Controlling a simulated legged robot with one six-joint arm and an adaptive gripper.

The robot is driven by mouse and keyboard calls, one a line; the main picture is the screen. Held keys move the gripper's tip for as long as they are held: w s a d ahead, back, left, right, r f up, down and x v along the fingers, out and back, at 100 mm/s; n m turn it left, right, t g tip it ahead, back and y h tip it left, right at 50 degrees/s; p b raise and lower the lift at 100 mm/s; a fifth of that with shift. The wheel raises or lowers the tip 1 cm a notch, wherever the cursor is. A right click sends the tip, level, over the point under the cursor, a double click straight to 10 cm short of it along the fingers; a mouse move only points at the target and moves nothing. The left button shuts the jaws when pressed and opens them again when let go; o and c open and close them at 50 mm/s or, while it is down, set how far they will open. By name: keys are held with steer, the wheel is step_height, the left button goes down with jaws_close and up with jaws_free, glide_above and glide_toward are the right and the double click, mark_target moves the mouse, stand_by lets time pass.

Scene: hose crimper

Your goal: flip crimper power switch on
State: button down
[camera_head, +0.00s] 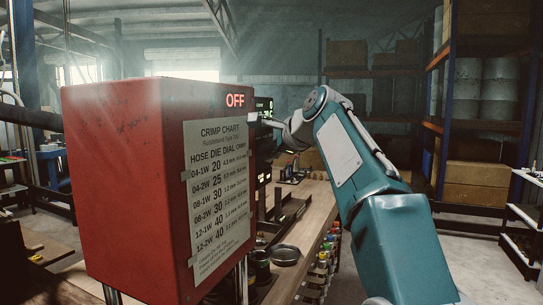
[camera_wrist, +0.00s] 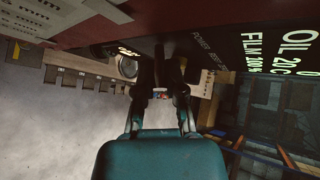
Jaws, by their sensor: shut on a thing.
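The red crimper (camera_head: 120,150) stands at the left in the head view, with a glowing red OFF sign (camera_head: 235,100) at the top of its side. My gripper (camera_head: 262,120) reaches in from the right to the crimper's front face, just beside this sign. In the wrist view my gripper (camera_wrist: 168,62) has its dark fingertips up at the panel, by a label (camera_wrist: 205,48) that begins with POWER. The fingers are shut on a small dark part there, which I take as the power switch; it is mostly hidden between the tips.
A crimp chart (camera_head: 218,195) is on the crimper's side. A green-lettered display (camera_wrist: 283,45) is at the right in the wrist view. A wooden bench (camera_head: 310,205) with a round dish (camera_head: 285,254) runs beyond the crimper. Shelves (camera_head: 485,110) stand at the right.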

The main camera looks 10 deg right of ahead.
steer(key=shift+g, duration=0.4)
stand_by(0.3)
steer(key=c, duration=0.7)
jaws_free()
steer(key=shift+a, duration=0.2)
steer(key=shift+r, duration=0.1)
steer(key=v, duration=1.1)
steer(key=shift+s+r, duration=0.2)
steer(key=shift+s, duration=0.1)
